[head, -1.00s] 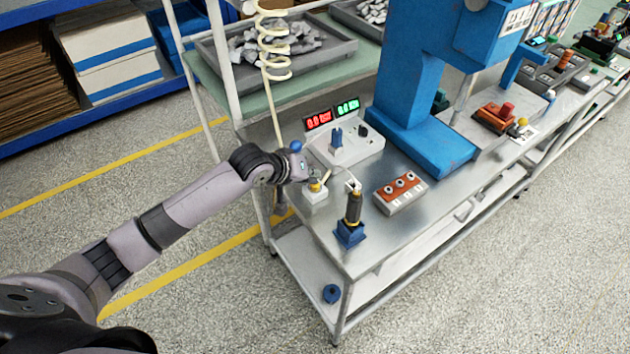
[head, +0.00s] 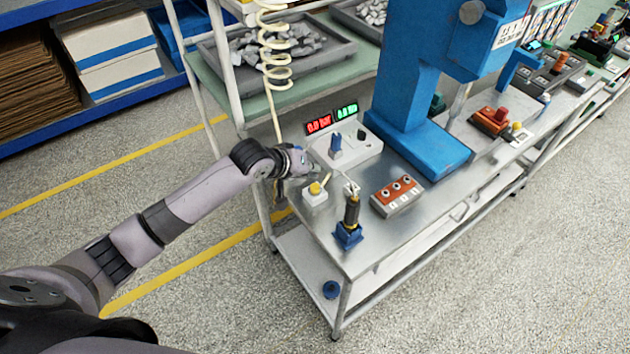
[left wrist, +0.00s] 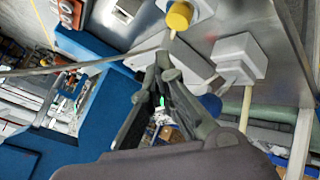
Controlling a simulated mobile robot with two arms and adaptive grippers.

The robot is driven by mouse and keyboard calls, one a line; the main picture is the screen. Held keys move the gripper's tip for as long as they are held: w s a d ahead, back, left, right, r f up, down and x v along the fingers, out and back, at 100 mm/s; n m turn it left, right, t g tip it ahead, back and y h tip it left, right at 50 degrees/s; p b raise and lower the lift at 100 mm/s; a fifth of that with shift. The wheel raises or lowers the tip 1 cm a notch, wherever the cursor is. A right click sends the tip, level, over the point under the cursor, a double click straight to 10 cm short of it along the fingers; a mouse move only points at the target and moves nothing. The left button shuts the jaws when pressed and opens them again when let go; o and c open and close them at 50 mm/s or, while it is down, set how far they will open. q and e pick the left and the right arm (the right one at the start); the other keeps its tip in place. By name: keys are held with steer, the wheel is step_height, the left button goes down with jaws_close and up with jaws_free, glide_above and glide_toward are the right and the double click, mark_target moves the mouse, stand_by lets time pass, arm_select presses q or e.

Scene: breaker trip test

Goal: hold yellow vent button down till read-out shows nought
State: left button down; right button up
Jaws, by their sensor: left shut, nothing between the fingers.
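The yellow vent button (head: 315,188) sits on a small white box (head: 314,197) at the bench's near left corner. A yellow cap, seemingly this button, shows at the top of the left wrist view (left wrist: 180,14). My left gripper (head: 308,165) is above and behind the button in the head view, apart from it. Its fingers (left wrist: 164,68) are shut and empty in the left wrist view. The red read-out (head: 319,124) behind shows 0.0 bar. A green read-out (head: 347,110) beside it seems to show 0.0. My right gripper is not in view.
A light console (head: 352,152) with a blue lever (head: 336,142) stands behind the button. An orange-topped block (head: 397,197) and a blue press (head: 408,110) are to the right.

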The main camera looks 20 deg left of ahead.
mark_target(312, 185)
arm_select(q)
steer(key=shift+r+p, duration=1.3)
steer(key=shift+r, duration=0.25)
steer(key=shift+f, duration=0.1)
